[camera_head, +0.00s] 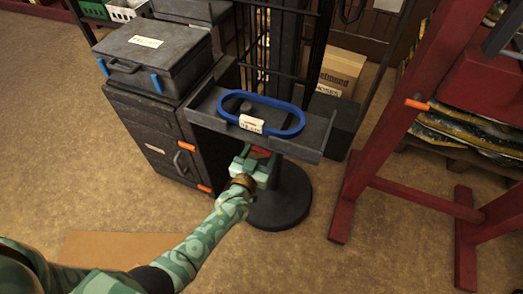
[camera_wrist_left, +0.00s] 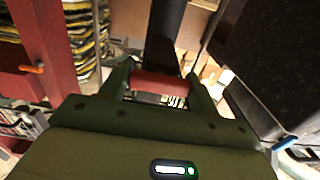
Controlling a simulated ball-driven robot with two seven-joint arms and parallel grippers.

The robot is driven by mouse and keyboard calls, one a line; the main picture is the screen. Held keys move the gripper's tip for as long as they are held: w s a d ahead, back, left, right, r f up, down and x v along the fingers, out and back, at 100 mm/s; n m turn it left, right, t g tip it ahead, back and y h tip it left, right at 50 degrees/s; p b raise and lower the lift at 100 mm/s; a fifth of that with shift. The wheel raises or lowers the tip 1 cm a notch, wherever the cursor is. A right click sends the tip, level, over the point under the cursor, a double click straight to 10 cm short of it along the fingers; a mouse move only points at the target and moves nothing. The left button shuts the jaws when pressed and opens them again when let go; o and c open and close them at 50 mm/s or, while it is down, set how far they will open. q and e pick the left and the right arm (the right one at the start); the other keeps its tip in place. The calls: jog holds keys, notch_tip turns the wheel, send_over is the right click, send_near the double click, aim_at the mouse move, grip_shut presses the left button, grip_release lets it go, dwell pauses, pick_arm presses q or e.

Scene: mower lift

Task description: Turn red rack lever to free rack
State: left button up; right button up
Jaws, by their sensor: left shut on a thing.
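The red rack lever (camera_wrist_left: 158,84) lies between the two green fingers of my left gripper (camera_wrist_left: 160,88) in the left wrist view, which are shut on it. In the head view my left gripper (camera_head: 258,163) is under the front edge of the grey rack tray (camera_head: 205,112), and only a bit of the red lever (camera_head: 261,151) shows there. A blue oval ring (camera_head: 296,128) with a white label lies on the tray. The tray stands on a dark column with a round black base (camera_head: 281,208). My right gripper is not in view.
A dark cabinet (camera_head: 150,143) with a lidded box (camera_head: 152,55) on top stands left of the rack. A red frame (camera_head: 383,120) with an orange handle stands at the right. A cardboard box (camera_head: 341,70) sits behind. The floor in front is mostly clear.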

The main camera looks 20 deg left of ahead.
pick_arm(q)
jog(key=shift+f, duration=0.15)
jog(key=o, duration=1)
jog(key=shift+s, duration=0.25)
jog(key=s+p, duration=0.1)
jog(key=s, duration=0.4)
jog(key=s+p, duration=0.2)
jog(key=s, duration=0.3)
jog(key=s+p, duration=0.2)
jog(key=s, duration=0.4)
jog(key=shift+a, duration=0.3)
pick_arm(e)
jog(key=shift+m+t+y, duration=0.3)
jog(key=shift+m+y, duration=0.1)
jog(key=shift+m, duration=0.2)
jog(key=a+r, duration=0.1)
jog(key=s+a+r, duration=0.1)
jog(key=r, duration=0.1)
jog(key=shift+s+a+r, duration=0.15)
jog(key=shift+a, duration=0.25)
